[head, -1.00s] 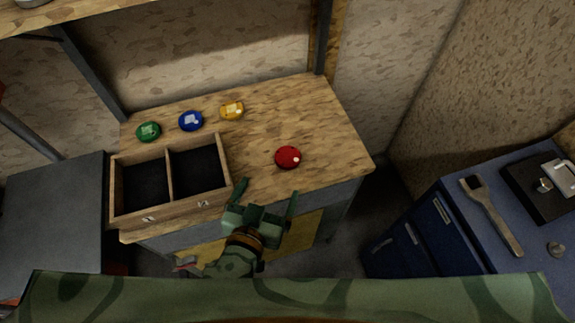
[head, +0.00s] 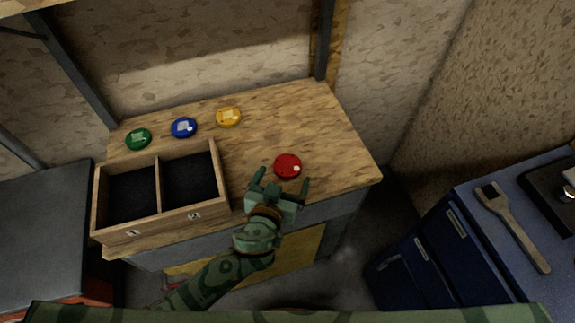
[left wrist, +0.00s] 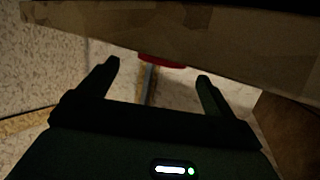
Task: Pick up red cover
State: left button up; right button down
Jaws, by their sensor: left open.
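The red cover (head: 288,166) is a round, shiny red disc lying on the wooden bench top near its front right edge. My left gripper (head: 281,180) is open and empty in the head view, just in front of the cover, with its fingers pointing toward it. In the left wrist view, the red cover (left wrist: 161,61) shows as a thin red strip at the bench edge, beyond and between the open fingers of my left gripper (left wrist: 158,70). The fingers do not appear to touch it. My right gripper is not in view.
A two-compartment wooden box (head: 160,228) stands left on the bench (head: 320,125). Green (head: 138,139), blue (head: 184,128) and yellow (head: 229,117) covers lie behind it. The bench around the red cover is clear.

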aim_at(286, 168)
pick_arm(q)
jog(key=x, duration=0.4)
jog(key=shift+w+a+f, duration=0.1)
jog(key=shift+w, duration=0.2)
jog(key=c, duration=1.2)
